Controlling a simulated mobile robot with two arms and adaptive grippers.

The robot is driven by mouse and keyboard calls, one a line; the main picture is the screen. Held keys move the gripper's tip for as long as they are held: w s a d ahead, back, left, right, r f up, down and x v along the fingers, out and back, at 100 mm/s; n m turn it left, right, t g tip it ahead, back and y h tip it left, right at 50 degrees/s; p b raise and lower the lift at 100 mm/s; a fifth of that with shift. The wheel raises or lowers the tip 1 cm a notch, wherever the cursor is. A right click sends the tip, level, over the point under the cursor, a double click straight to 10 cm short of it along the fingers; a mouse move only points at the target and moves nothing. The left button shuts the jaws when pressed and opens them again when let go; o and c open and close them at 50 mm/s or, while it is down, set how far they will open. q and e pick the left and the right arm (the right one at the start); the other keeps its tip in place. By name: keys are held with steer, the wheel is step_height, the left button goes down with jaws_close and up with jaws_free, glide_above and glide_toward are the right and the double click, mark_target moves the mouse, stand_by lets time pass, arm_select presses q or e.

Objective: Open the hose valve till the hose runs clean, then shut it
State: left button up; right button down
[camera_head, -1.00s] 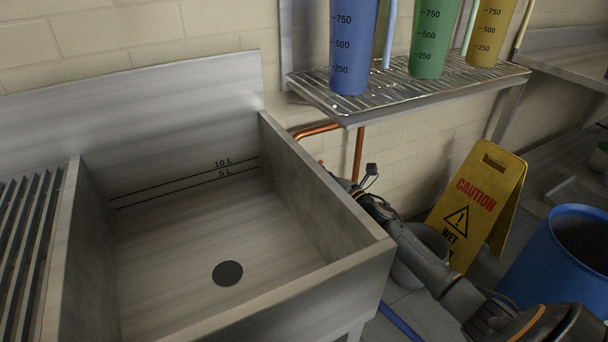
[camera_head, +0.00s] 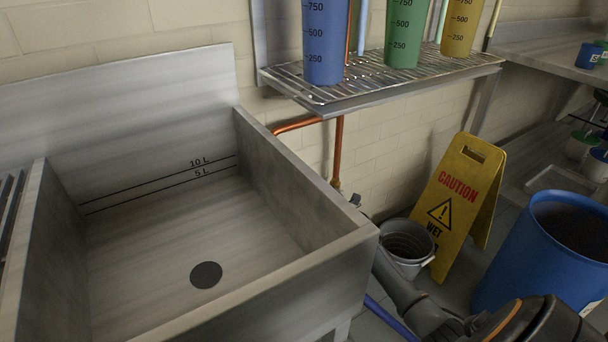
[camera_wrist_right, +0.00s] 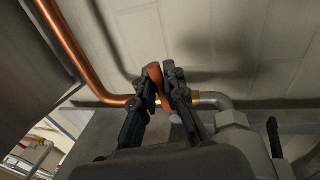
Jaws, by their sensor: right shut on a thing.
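My right gripper (camera_wrist_right: 160,88) is shut on the orange-red valve handle (camera_wrist_right: 154,73) in the wrist view, its two dark fingers on either side of it. The handle stands at a copper pipe (camera_wrist_right: 62,38) with a brass fitting and a grey metal elbow. A blue hose (camera_head: 388,318) lies low beside the sink. Its end and any water from it cannot be seen. My left gripper is out of view.
The steel sink (camera_head: 300,240) is empty, with a dark drain. A grey bucket (camera_head: 405,262), a yellow caution sign (camera_head: 452,195) and a blue drum (camera_head: 535,255) stand to the right. A wire shelf (camera_head: 390,85) with measuring jugs hangs above.

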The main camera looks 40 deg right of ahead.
steer(key=shift+f+m, duration=0.55)
steer(key=shift+m, duration=0.05)
steer(key=shift+h, duration=0.4)
steer(key=c, duration=1.4)
jaws_free()
steer(key=shift+s, duration=0.1)
steer(key=shift+r, duration=0.1)
steer(key=s, duration=0.4)
steer(key=s+f, duration=0.1)
steer(key=s, duration=0.2)
steer(key=s+f, duration=0.1)
steer(key=s, duration=0.3)
steer(key=shift+s+a+f, duration=0.1)
steer(key=shift+s+f, duration=0.1)
steer(key=shift+s, duration=0.15)
steer(key=shift+s, duration=0.1)
